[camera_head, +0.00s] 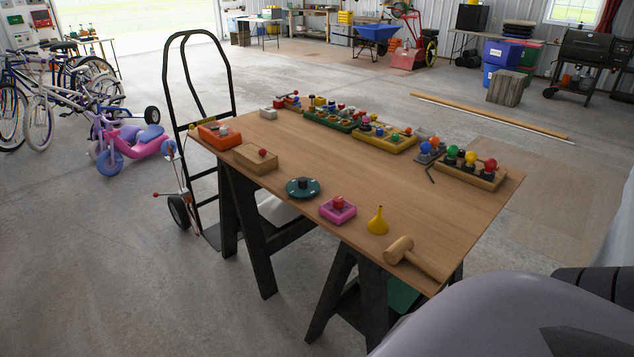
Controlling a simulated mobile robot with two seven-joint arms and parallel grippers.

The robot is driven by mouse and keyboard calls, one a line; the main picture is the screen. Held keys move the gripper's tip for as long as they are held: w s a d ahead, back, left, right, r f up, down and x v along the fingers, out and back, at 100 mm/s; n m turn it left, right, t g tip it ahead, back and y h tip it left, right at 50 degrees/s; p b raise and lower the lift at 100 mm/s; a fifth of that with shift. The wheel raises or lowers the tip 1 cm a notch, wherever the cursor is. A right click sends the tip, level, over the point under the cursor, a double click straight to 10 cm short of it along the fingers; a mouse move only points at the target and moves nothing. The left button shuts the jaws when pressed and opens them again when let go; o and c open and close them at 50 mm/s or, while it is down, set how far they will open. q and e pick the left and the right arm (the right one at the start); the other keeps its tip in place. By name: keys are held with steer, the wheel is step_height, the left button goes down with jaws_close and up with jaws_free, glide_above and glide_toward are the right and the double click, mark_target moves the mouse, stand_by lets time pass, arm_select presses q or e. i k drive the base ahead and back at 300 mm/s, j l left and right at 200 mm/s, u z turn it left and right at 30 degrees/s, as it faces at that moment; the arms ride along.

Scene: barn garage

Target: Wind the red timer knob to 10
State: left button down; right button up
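A pink block (330,213) with a red knob (338,202) on top sits near the table's front edge, around the middle. A wooden box (248,158) with a small red knob (262,152) sits further left. I cannot tell which red knob is the timer's, and no numbers or pointer can be read at this size. Neither of my grippers shows in the head view; only smooth grey parts of my own body fill the lower right corner.
The wooden table (300,160) stands on dark trestles. Near the pink block are a green round dial (303,188), a yellow funnel (377,222) and a wooden mallet (410,252). Colored knob boards line the far edge. A hand truck (184,110) stands left. The table's middle is clear.

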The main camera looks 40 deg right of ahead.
mark_target(338, 201)
steer(key=i, duration=1.15)
steer(key=i+z, duration=0.4)
steer(key=i+j+z, duration=0.1)
steer(key=i+z, duration=0.3)
steer(key=i, duration=0.15)
steer(key=i+l+z, duration=0.15)
steer(key=i, duration=0.35)
steer(key=u, duration=6.35)
